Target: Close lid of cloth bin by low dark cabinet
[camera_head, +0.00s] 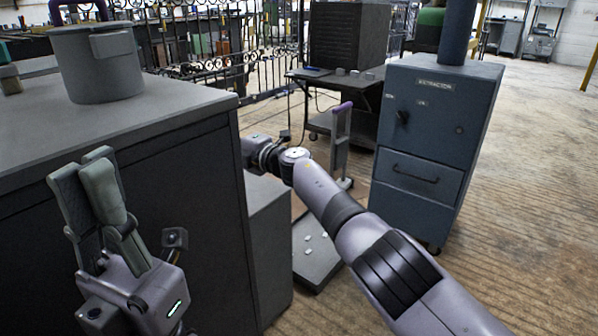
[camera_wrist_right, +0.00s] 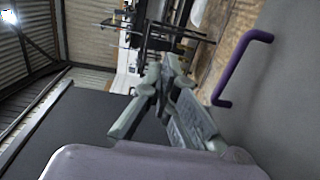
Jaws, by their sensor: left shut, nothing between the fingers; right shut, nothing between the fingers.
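A low grey box (camera_head: 270,250) stands against the right side of the dark cabinet (camera_head: 185,200); I cannot tell for certain if it is the cloth bin. In the right wrist view a grey panel (camera_wrist_right: 285,85) carries a purple handle (camera_wrist_right: 240,65); whether this panel is the lid is unclear. My right gripper (camera_wrist_right: 165,68) is shut and empty, apart from the handle. In the head view my right arm reaches over beside the box, its fingers hidden. My left gripper (camera_head: 98,160) is shut and empty, pointing up in front of the cabinet.
A grey round container (camera_head: 100,65) stands on the cabinet top. A blue-grey extractor unit (camera_head: 435,140) stands to the right. An upright piece with a purple grip (camera_head: 342,108) and a flat tray with white bits (camera_head: 318,250) are between. Wooden floor (camera_head: 530,200) is clear at right.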

